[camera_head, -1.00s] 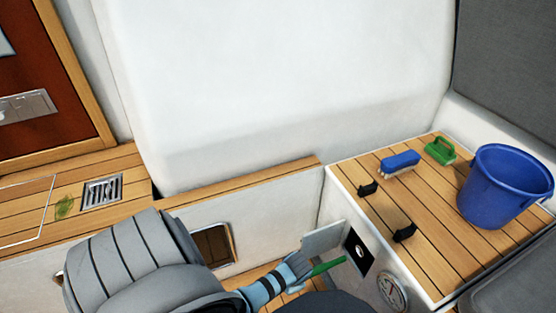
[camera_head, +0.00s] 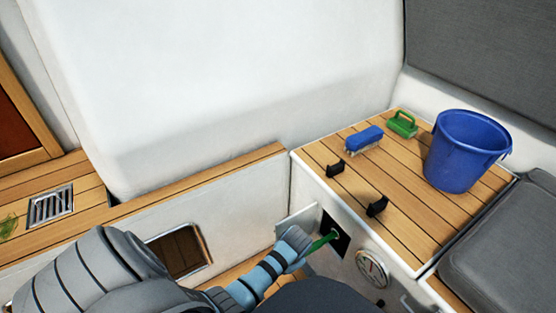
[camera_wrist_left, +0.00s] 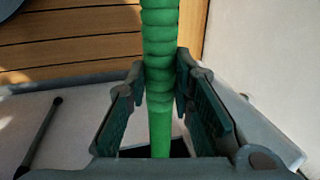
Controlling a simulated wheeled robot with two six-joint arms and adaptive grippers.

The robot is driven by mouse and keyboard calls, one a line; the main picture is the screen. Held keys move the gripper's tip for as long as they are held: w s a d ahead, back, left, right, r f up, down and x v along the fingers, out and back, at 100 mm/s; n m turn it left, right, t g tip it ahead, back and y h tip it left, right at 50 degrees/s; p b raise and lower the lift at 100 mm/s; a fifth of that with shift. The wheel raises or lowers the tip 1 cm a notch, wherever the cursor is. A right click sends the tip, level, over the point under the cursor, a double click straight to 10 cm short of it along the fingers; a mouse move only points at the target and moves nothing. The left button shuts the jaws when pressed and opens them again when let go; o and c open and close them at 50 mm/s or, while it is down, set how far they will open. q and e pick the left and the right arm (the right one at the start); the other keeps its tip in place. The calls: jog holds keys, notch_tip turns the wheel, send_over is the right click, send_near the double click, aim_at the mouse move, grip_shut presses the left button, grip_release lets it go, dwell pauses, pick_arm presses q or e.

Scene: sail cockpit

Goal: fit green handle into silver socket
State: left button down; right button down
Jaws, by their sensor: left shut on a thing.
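The green handle (camera_head: 323,242) is a slim rod held by my left gripper (camera_head: 298,242). Its far end reaches to the black square recess (camera_head: 341,246) in the white front of the locker. The silver socket is in this recess; it is small and mostly covered by the rod's end, so I cannot tell whether the tip is inside it. In the left wrist view the ribbed green handle (camera_wrist_left: 160,40) runs between the two fingers of my left gripper (camera_wrist_left: 160,95), which is shut on it. My right gripper is not in view.
A pale open flap (camera_head: 297,221) stands left of the recess. On the wooden locker top (camera_head: 408,180) are two black cleats, a blue brush (camera_head: 363,140), a green scrubber (camera_head: 402,124) and a blue bucket (camera_head: 464,150).

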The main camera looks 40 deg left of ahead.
pick_arm(q)
jog(key=shift+w+d+f, duration=0.1)
jog(key=shift+w, duration=0.15)
jog(key=shift+w+d+b, duration=0.15)
jog(key=shift+w+b, duration=0.05)
jog(key=shift+w, duration=0.35)
jog(key=shift+w+d+b, duration=0.15)
jog(key=shift+w+b, duration=0.05)
jog(key=shift+w, duration=0.3)
jog(key=shift+w+d, duration=0.15)
jog(key=shift+w, duration=0.5)
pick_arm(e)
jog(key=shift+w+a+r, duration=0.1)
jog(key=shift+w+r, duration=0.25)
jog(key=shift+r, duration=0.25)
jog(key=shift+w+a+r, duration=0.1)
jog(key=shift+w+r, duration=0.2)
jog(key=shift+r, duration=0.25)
